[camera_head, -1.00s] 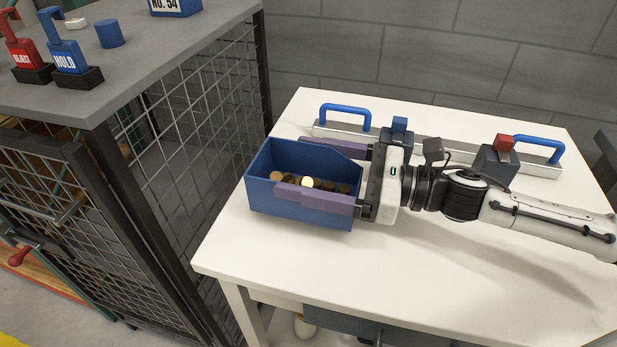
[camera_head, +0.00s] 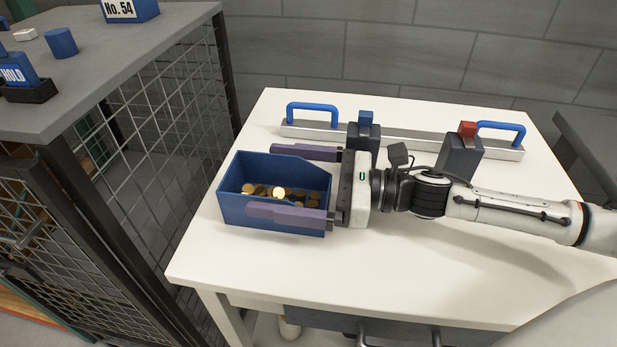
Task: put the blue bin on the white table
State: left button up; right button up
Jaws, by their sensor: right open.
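The blue bin (camera_head: 233,210) is upright at the left part of the white table (camera_head: 420,265) and appears to rest on its top. Several round brass-coloured pieces (camera_head: 262,190) lie inside it. My right gripper (camera_head: 262,182) reaches in from the right. It is open, with its purple fingers on either side of the bin. The far finger stands clear behind the bin's back wall, and the near finger lies across the front wall; I cannot tell whether it touches. My left gripper is not in view.
A metal bar fixture with blue handles (camera_head: 312,106) and dark clamp blocks (camera_head: 461,155) stands along the table's back. A grey bench (camera_head: 110,75) with a mesh cage stands left, holding a HOLD stand (camera_head: 18,70). The table's front is clear.

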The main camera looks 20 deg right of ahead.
aim_at(324, 204)
jog(key=b+v, duration=0.1)
jog(key=v, duration=0.6)
jog(key=shift+s+d+f, duration=0.15)
jog(key=shift+s+d, duration=0.45)
jog(key=shift+d, duration=0.15)
jog(key=shift+s+d+p, duration=0.4)
jog(key=shift+d+p, duration=0.2)
jog(key=shift+s+d+p, duration=0.3)
jog(key=shift+s+d, duration=0.05)
jog(key=shift+d, duration=0.2)
